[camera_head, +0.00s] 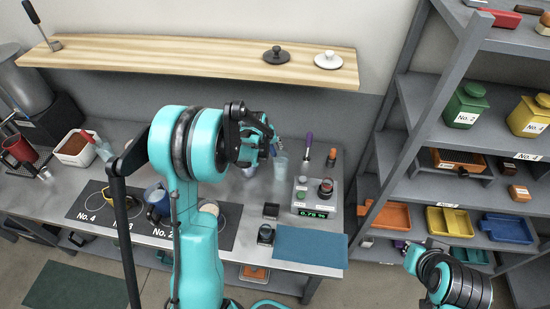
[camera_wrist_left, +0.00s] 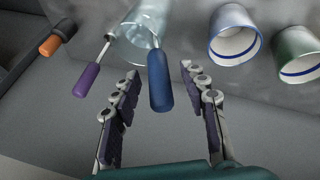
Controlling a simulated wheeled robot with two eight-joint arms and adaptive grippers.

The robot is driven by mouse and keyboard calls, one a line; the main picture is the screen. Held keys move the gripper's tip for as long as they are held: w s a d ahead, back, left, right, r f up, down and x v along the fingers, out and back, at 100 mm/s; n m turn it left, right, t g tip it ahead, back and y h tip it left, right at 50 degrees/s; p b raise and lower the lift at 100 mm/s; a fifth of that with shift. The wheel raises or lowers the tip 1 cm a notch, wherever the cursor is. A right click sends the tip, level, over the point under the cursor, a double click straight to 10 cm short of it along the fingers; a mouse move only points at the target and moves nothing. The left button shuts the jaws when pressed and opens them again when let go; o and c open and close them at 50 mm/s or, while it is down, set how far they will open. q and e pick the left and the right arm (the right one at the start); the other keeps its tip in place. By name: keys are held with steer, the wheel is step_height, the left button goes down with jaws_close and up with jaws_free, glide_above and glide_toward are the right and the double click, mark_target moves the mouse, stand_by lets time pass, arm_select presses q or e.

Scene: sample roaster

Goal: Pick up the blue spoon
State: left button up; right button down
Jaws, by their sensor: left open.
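The blue spoon (camera_wrist_left: 160,82) shows in the left wrist view with its blue handle between the two fingers of my left gripper (camera_wrist_left: 159,72). The fingers are apart, with a gap on each side of the handle. Its upper end meets a clear glass (camera_wrist_left: 146,22); the spoon's bowl is not clear to see. In the head view my left gripper (camera_head: 273,142) is above the counter beside the glass (camera_head: 280,163), and I cannot make out the blue spoon there.
A purple-handled spoon (camera_wrist_left: 87,78) stands close left of the blue one, with an orange handle (camera_wrist_left: 50,46) further left. Two cups (camera_wrist_left: 233,35) (camera_wrist_left: 299,54) are at the right. A scale (camera_head: 315,196) sits right of the gripper; a wooden shelf (camera_head: 190,60) runs above.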

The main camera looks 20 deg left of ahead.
arm_select(q)
jaws_close()
steer(key=shift+r, duration=0.15)
